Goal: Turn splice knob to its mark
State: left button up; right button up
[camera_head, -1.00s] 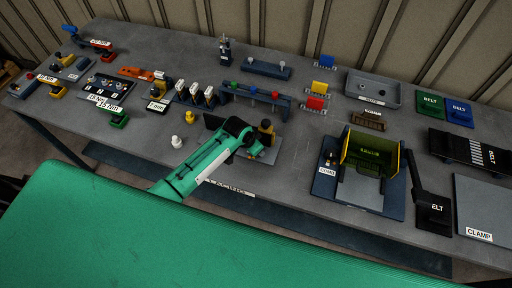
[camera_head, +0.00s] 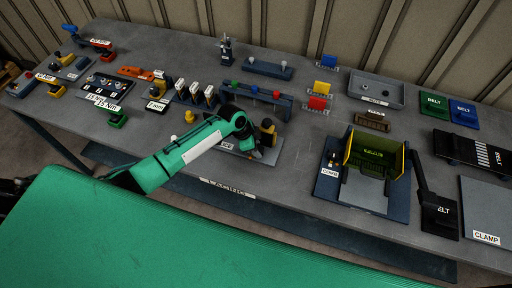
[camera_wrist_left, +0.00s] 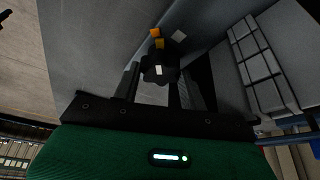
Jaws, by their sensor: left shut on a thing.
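The dark splice knob (camera_wrist_left: 160,66) sits between the two fingers of my left gripper (camera_wrist_left: 157,78) in the left wrist view, with a white patch on its face. Two small orange-yellow marks (camera_wrist_left: 157,38) lie just beyond it, and a pale square (camera_wrist_left: 178,36) lies to their right. In the head view, my left gripper (camera_head: 256,140) is shut at the knob's station, a grey plate (camera_head: 270,154) with a black-and-yellow part (camera_head: 267,128) on it. My gripper and arm partly hide the knob there. My right gripper is not in view.
A blue rack (camera_head: 284,105) with coloured knobs stands just behind. A row of white-topped blocks (camera_head: 195,93) is to the left. The olive press (camera_head: 374,153) stands to the right. Bare table lies between the station and the press.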

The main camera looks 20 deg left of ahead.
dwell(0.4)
pick_arm(q)
jog(key=o, duration=1)
jog(key=shift+r, duration=0.1)
